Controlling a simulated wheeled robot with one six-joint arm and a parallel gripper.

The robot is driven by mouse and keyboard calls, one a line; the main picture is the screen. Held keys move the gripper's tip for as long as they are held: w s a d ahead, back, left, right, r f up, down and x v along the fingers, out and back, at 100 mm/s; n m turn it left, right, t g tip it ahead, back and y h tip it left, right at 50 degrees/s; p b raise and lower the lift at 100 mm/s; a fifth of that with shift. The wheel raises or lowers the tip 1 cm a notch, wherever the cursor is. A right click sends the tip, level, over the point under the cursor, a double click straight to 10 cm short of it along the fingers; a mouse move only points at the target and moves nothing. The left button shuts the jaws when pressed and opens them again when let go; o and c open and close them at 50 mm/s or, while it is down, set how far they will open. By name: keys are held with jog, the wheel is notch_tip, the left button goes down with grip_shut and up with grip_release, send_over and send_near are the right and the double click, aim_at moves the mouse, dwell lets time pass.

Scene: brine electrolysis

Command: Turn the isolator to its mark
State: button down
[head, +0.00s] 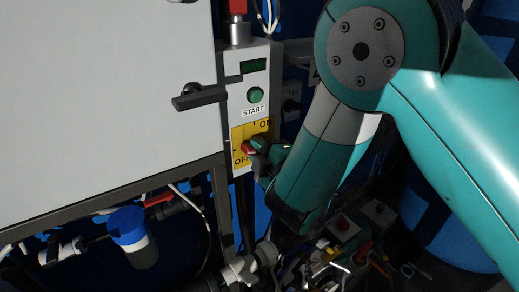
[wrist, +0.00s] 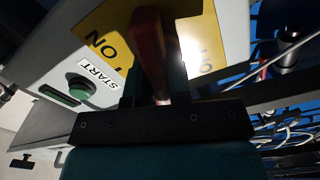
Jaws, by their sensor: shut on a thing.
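The isolator is a red handle (head: 247,148) on a yellow plate (head: 239,132) on the front of a narrow grey control box. The plate reads ON at its upper right and OFF at its lower left, with short black marks. My gripper (head: 260,150) is at the plate, shut on the red handle. In the wrist view the red handle (wrist: 147,38) stands between the two fingers of my gripper (wrist: 155,82). There the ON lettering shows to the left, and glare washes out the lettering on the right. The handle's exact angle is partly hidden by my gripper.
A green START button (head: 255,95) and a small dark display (head: 253,66) sit above the plate. A grey cabinet door with a black latch (head: 200,97) is to the left. Tools and cables crowd the lower right, and a blue-capped filter (head: 127,226) hangs lower left.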

jog(key=shift+f+n, duration=0.2)
jog(key=shift+n, duration=1.6)
jog(key=c, duration=1)
grip_release()
jog(key=shift+c, duration=0.2)
